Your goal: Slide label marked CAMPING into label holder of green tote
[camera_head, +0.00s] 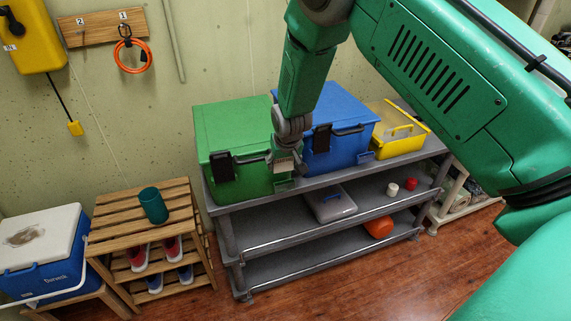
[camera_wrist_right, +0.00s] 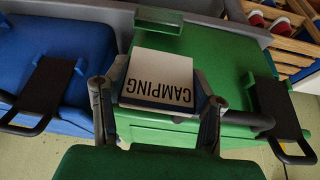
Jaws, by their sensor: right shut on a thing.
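My right gripper (camera_head: 285,158) is shut on the white label marked CAMPING (camera_wrist_right: 159,76), whose black letters appear upside down in the right wrist view. The label also shows small below the fingers in the head view (camera_head: 284,168). The green tote (camera_head: 236,131) stands on the top shelf, its lid closed. Its green label holder (camera_wrist_right: 158,20) sits low on the front, near the right corner, and shows also in the head view (camera_head: 285,185). The label is in front of the tote and appears apart from the holder. My left gripper is not in view.
A blue tote (camera_head: 338,106) stands right of the green one, then a yellow caddy (camera_head: 404,138). Black latches (camera_head: 222,167) project from the tote fronts. The grey shelf unit (camera_head: 330,179) has lower shelves with a few items. A wooden rack (camera_head: 121,219) stands left.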

